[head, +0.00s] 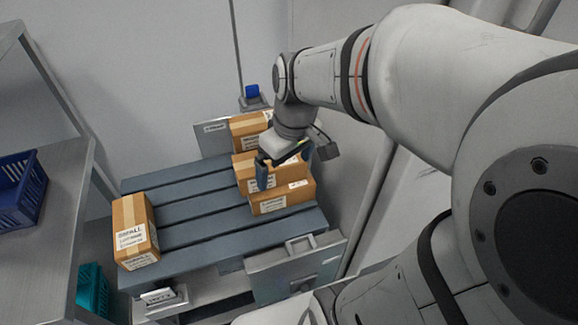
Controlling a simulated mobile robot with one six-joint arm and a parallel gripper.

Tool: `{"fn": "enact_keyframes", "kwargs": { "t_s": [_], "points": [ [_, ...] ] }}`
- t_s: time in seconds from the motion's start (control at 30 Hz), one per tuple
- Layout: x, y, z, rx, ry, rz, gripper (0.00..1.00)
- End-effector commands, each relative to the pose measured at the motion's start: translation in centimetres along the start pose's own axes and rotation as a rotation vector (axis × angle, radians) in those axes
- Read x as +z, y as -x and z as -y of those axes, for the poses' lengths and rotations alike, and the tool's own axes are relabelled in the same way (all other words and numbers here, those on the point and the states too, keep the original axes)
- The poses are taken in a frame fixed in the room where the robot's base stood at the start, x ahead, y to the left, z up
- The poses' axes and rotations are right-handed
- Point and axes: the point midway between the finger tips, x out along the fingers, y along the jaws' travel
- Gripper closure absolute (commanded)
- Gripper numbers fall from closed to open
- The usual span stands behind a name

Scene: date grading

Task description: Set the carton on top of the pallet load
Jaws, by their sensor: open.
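The pallet (195,231) is blue-grey and slatted. Its load stands at the right side: a front lower carton (283,200) with another carton (243,172) on top of it, and a carton (247,126) at the back. A separate carton (133,230) stands at the pallet's left end. My gripper (284,178) is open, pointing down at the upper carton of the load, with its fingers close around or against that carton. The exact contact is hidden by the fingers and wrist.
A metal shelf with a blue crate (20,190) stands at the left, with a teal crate (92,290) below. A grey metal panel with a handle (297,268) stands at the pallet's front right. The middle slats are clear. A wall is behind.

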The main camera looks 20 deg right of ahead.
Motion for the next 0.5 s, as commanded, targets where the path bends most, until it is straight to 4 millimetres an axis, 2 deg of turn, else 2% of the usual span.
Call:
{"fn": "enact_keyframes", "kwargs": {
  "t_s": [0.1,0.2,0.37,0.5],
  "points": [
    [2.2,0.3,1.3,0.051,-0.182,-0.022,0.00],
    [3.5,0.3,1.8,0.078,-0.299,-0.041,0.00],
    [4.6,0.3,1.7,0.097,-0.394,-0.057,0.00],
    [4.7,0.3,1.7,0.098,-0.409,-0.057,0.00]
  ]
}}
